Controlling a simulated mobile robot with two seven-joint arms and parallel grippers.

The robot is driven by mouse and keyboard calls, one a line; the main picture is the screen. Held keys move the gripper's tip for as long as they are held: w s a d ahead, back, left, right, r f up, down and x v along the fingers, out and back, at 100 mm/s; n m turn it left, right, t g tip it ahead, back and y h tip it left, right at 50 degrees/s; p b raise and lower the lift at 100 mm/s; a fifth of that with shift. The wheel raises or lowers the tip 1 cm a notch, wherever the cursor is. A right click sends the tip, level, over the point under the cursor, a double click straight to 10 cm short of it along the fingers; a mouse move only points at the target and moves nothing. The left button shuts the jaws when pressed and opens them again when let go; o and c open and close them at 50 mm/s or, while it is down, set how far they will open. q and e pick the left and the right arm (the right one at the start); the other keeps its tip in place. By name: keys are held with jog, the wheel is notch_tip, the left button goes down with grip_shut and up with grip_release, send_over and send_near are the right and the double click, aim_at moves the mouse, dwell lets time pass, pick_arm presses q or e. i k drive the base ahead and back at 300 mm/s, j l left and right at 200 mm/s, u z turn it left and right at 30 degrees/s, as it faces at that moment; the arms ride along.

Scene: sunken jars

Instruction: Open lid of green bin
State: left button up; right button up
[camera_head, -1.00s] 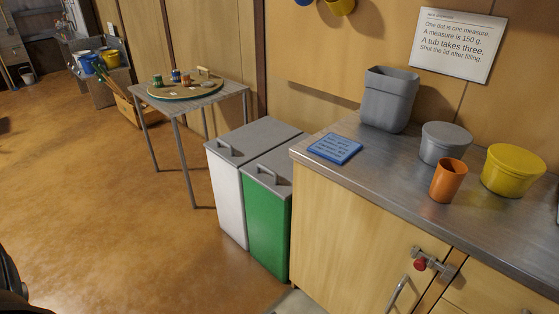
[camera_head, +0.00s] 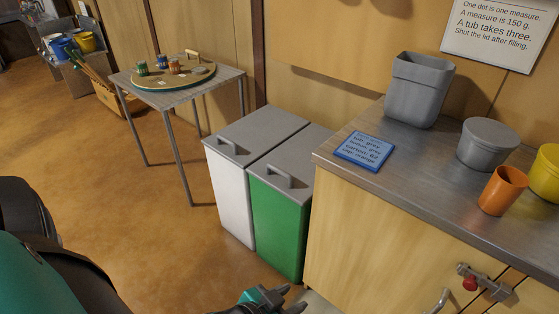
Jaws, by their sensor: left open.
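The green bin (camera_head: 278,231) stands on the floor between a white bin and the wooden cabinet. Its grey lid (camera_head: 309,166) is shut and has a raised grey handle (camera_head: 280,177) near the front edge. My left gripper (camera_head: 292,301) shows at the bottom edge of the head view, low in front of the green bin and apart from it. It is open, with nothing seen between its fingers; part of it is cut off by the frame. My right gripper is not in view.
The white bin (camera_head: 230,199) with a shut grey lid touches or nearly touches the green bin's left side. The cabinet's metal counter (camera_head: 419,172) rises close on the right, holding a blue card (camera_head: 364,150) and tubs. Open floor (camera_head: 130,230) lies to the left.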

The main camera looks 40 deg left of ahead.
aim_at(289, 169)
jog(key=i+j, duration=0.1)
jog(key=j, duration=0.55)
jog(key=i+j+z, duration=0.1)
jog(key=j, duration=0.5)
jog(key=i+j, duration=0.1)
jog(key=j, duration=0.55)
jog(key=i+z, duration=0.05)
